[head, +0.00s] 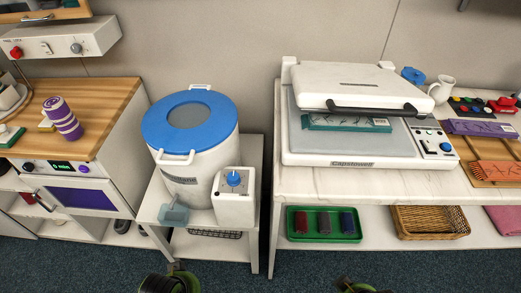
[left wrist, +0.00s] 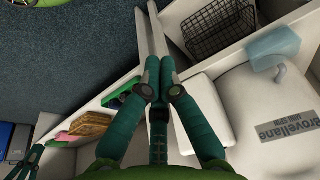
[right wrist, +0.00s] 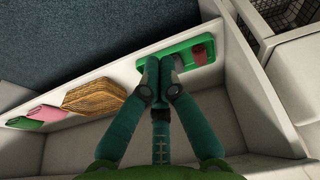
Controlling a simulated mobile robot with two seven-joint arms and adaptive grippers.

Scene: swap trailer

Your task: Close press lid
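The white press (head: 350,160), marked "Capstoned", stands on the right table. Its lid (head: 355,82) is raised above the grey bed (head: 405,138), with a black handle (head: 372,108) along the front edge. A teal printed piece (head: 345,123) lies on the bed, partly under the lid. My left gripper (left wrist: 159,65) is shut and empty in the left wrist view, in front of the shelves. My right gripper (right wrist: 158,65) is shut and empty in the right wrist view, with the green tray of the lower shelf beyond its fingertips. Neither touches the press.
A white tub with a blue lid (head: 190,117) stands on a low stand to the left. The lower shelf holds a green tray (head: 324,238) and a wicker basket (head: 430,221). A blue pot (head: 413,75) and white mug (head: 441,90) stand right of the lid.

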